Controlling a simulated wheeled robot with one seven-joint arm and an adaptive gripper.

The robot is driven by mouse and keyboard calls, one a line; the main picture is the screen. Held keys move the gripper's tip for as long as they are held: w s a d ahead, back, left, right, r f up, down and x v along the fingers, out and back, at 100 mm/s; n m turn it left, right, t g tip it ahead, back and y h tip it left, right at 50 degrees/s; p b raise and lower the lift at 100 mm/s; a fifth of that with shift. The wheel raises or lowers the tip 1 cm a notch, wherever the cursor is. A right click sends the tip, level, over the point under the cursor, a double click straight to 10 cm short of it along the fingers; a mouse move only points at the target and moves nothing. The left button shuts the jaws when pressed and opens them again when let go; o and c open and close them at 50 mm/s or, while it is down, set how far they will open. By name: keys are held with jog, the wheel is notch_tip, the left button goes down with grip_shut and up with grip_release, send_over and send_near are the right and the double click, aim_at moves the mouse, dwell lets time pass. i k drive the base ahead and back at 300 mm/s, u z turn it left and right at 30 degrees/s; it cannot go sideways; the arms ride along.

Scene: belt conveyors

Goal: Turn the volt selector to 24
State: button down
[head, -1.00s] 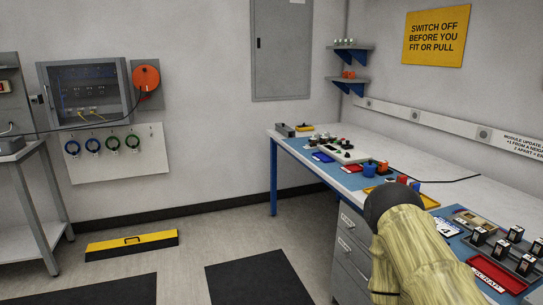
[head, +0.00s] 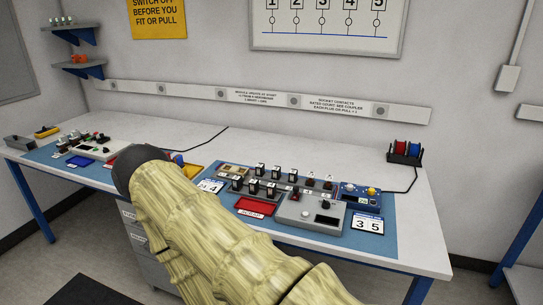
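The volt selector cannot be told for sure at this size. A grey control box (head: 296,215) with a black knob (head: 326,204) and a red part sits on the blue mat at the bench's front. Behind it to the right is a blue unit (head: 349,200) with yellow knobs and a small display too small to read. My arm, pale yellow with a dark joint, crosses the lower left and hides part of the bench's front edge. My gripper is not in view.
Several black modules (head: 271,188) stand left of the grey box, with a red tray (head: 255,206) in front. A card reading 35 (head: 367,224) lies at right. Red and blue spools (head: 404,149) stand at the back right. White bench top behind the modules is mostly clear.

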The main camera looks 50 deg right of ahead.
aim_at(326, 205)
jog(key=z, duration=1.9)
